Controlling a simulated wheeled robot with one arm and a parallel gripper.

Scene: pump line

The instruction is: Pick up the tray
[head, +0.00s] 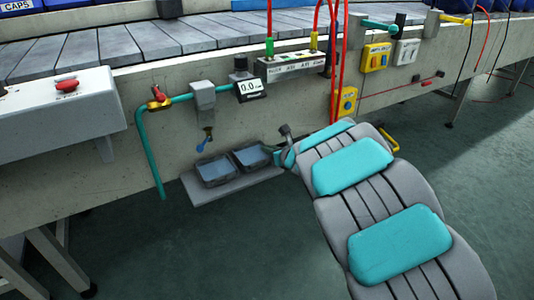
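Two small dark trays with blue-grey insides rest side by side on a low shelf, the left tray (215,184) and the right tray (236,160). I cannot tell which one the task means. My arm reaches in from the lower right. My gripper (279,153) is at its far end, just right of the right tray. It is small and partly hidden by my arm, so I cannot tell whether its fingers are open or whether it touches the tray.
The grey shelf (235,187) juts from the concrete side of the line. Above the trays are a teal pipe (150,150), a spout with a blue tip (203,143) and a gauge (250,88). Red hoses (337,60) hang behind my arm. The green floor in front is clear.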

